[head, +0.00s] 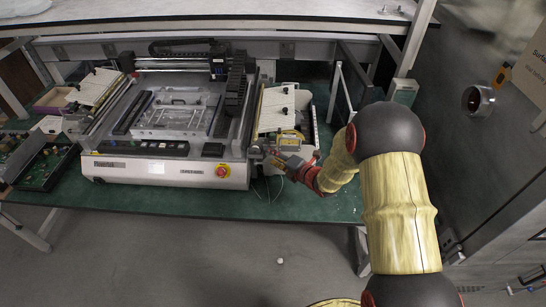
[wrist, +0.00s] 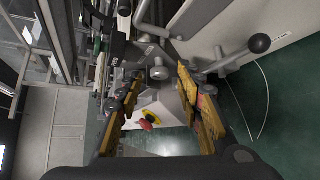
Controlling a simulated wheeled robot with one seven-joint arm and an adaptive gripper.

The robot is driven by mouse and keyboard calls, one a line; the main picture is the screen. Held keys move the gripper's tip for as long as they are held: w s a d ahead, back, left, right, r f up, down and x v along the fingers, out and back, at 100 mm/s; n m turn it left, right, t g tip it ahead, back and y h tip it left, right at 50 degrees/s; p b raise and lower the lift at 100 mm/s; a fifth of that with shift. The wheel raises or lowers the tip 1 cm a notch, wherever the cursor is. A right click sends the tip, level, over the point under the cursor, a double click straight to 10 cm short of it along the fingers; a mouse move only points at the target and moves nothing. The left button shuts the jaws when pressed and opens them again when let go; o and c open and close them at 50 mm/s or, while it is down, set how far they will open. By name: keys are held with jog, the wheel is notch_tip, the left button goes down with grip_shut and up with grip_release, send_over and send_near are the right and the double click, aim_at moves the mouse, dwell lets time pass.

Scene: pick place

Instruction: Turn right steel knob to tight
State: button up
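A round steel knob (wrist: 159,73) shows in the wrist view, just beyond and between the fingertips of my gripper (wrist: 161,79). The two yellow fingers are spread apart, with nothing held between them. I cannot tell how far the knob lies beyond the tips. In the head view my gripper (head: 289,158) is at the front right corner of the white machine (head: 150,172). The knob cannot be made out there. How tight the knob is cannot be seen.
A metal lever with a black ball end (wrist: 259,43) sticks out right of the fingers. A red stop button (head: 221,171) is on the machine's front. Thin cables hang over the green table (head: 330,208). A tray of circuit boards (head: 45,167) lies at left.

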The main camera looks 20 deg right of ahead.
jog(key=shift+w+a+f, duration=0.15)
jog(key=shift+w+a, duration=0.05)
jog(key=shift+w, duration=0.3)
jog(key=c, duration=0.4)
grip_shut()
